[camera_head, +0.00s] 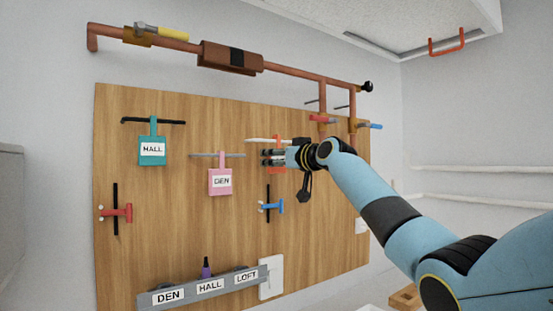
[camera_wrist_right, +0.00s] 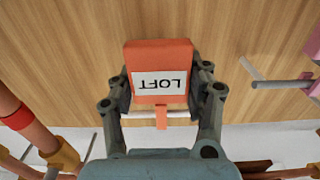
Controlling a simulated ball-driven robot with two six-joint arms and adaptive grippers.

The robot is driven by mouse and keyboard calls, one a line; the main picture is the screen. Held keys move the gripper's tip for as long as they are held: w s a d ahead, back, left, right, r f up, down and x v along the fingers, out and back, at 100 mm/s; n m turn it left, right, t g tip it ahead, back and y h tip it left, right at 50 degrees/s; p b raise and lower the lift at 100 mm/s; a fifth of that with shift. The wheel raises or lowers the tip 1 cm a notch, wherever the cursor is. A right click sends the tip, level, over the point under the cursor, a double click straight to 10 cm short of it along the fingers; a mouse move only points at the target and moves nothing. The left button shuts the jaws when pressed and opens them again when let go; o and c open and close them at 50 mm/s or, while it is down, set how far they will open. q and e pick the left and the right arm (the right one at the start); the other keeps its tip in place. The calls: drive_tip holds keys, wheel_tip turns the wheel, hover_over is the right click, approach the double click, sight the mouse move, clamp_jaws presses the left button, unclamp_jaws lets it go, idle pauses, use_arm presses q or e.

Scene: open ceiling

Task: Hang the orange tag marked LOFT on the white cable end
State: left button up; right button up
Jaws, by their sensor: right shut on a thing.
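The orange tag marked LOFT (camera_wrist_right: 160,60) is between the two fingers of my right gripper (camera_wrist_right: 166,84) in the right wrist view, its label upside down there. My right gripper is shut on it. The tag's narrow strap (camera_wrist_right: 161,122) crosses the white cable end (camera_wrist_right: 182,115); I cannot tell whether it hangs on the cable or is only in front of it. In the head view, my right gripper (camera_head: 270,158) is just below the white cable end (camera_head: 268,140), at the wooden board, and largely hides the orange tag (camera_head: 278,168). My left gripper is out of view.
A teal HALL tag (camera_head: 152,151) hangs on a black cable and a pink DEN tag (camera_head: 220,182) on a grey one. A grey labelled rack (camera_head: 190,291) is below; copper pipes (camera_head: 290,78) run above.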

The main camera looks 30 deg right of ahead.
drive_tip(key=shift+f, duration=0.25)
drive_tip(key=o, duration=1.2)
